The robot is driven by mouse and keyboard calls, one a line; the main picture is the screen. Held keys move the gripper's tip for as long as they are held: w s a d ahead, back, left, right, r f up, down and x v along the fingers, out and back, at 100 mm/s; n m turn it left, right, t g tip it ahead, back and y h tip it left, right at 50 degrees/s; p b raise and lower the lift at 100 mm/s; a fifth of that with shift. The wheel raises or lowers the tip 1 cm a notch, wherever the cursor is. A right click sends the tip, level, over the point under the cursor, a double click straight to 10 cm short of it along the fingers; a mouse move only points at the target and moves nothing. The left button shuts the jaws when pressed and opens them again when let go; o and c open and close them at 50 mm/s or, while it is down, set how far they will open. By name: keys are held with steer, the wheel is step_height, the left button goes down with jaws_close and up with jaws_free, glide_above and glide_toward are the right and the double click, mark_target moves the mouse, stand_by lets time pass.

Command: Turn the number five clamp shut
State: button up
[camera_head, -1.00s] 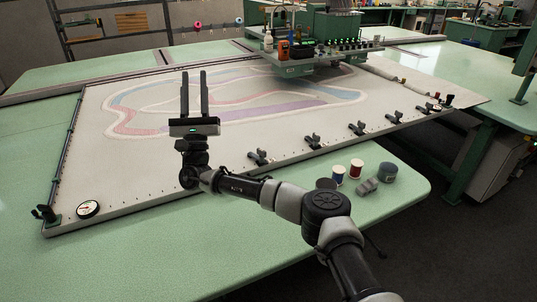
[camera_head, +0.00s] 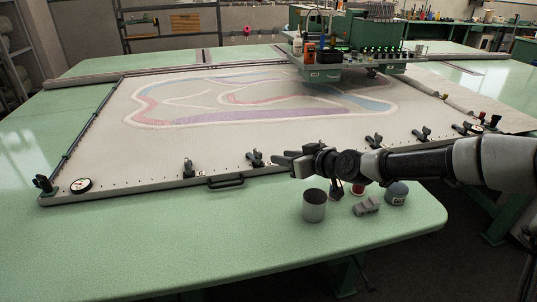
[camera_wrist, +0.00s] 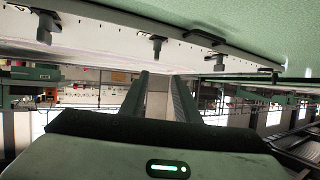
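Several dark clamps stand along the near edge of the pale frame (camera_head: 110,125) in the head view: the leftmost clamp (camera_head: 189,168), a second clamp (camera_head: 254,159), and more to the right, among them one clamp (camera_head: 374,140) and another (camera_head: 421,134). I cannot read any numbers, so I cannot tell which is number five. My gripper (camera_head: 282,161) points left, just right of the second clamp in the picture; contact cannot be told.
A black handle (camera_head: 226,181) sits on the frame's front edge. A metal cup (camera_head: 314,205), a grey block (camera_head: 367,206) and a dark round tin (camera_head: 397,193) stand on the green table below my arm. A green tufting machine (camera_head: 325,70) stands at the back. The table's front left is clear.

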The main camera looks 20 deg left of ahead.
steer(key=b, duration=0.2)
glide_toward(258, 151)
steer(key=x, duration=1)
steer(key=shift+w+a, duration=0.1)
